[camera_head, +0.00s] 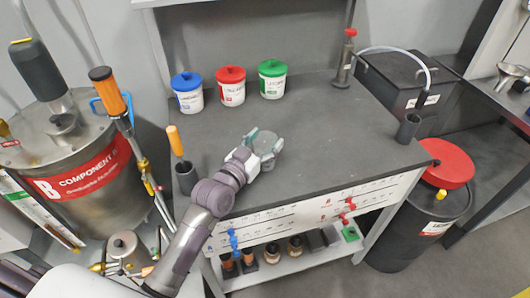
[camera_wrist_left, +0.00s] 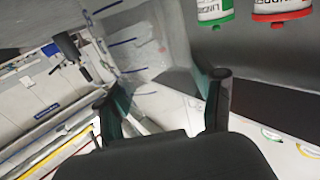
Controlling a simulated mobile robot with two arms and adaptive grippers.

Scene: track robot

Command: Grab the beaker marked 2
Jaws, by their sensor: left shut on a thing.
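My left gripper (camera_head: 263,142) is over the dark table top, near its front edge. Its greenish fingers are shut on a clear beaker (camera_head: 267,146), which shows as a faint grey see-through shape. In the left wrist view the beaker (camera_wrist_left: 150,62) lies between the two fingertips (camera_wrist_left: 165,92), with blue marks on its clear wall. I cannot read a number 2 on it. I cannot tell whether its base touches the table. My right gripper is not in view.
Blue (camera_head: 187,92), red (camera_head: 231,86) and green (camera_head: 272,79) lidded jars stand at the back of the table. A dark cup with an orange-handled tool (camera_head: 175,141) stands left of my gripper. A pump (camera_head: 345,62) and hose are at back right. The table's right half is mostly clear.

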